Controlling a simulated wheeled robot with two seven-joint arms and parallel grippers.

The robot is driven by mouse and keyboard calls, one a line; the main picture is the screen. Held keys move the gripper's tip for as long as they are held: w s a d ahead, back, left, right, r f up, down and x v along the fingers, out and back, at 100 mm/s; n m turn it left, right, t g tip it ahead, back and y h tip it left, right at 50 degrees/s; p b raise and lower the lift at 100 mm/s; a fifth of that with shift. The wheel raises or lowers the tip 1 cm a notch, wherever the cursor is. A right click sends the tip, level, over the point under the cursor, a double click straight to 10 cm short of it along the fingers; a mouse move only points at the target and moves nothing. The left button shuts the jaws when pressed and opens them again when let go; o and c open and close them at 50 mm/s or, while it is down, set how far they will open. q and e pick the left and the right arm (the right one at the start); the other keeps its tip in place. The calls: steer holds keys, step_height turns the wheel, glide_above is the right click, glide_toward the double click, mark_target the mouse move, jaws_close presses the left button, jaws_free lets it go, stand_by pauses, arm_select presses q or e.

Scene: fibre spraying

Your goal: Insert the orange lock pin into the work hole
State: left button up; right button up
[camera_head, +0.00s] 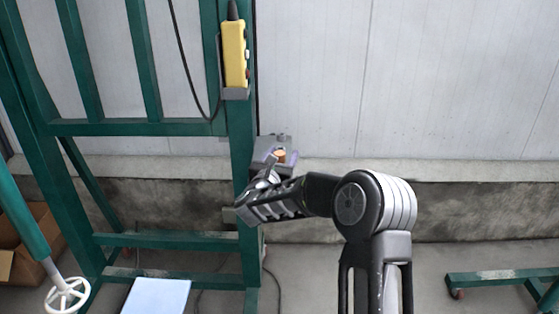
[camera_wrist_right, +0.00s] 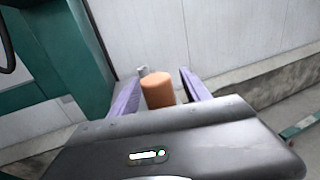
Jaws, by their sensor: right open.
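The orange lock pin (camera_head: 280,155) is a short cylinder beside the green post, at a small grey holder (camera_head: 270,143). In the right wrist view the orange pin (camera_wrist_right: 158,90) stands upright between two purple fingers. My right gripper (camera_head: 277,160) is open, with one finger on each side of the pin and a gap visible on both sides. It also shows in the right wrist view (camera_wrist_right: 160,92). The lower part of the pin is hidden behind the gripper body. I cannot make out the work hole. My left gripper is not in view.
A green steel frame (camera_head: 140,128) fills the left, with a yellow control box (camera_head: 235,54) and hanging cable on its post. A pale wall with a concrete ledge (camera_head: 460,171) stands behind. A white handwheel (camera_head: 67,295) is at lower left. Floor at right is mostly clear.

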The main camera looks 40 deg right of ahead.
jaws_close()
stand_by(0.5)
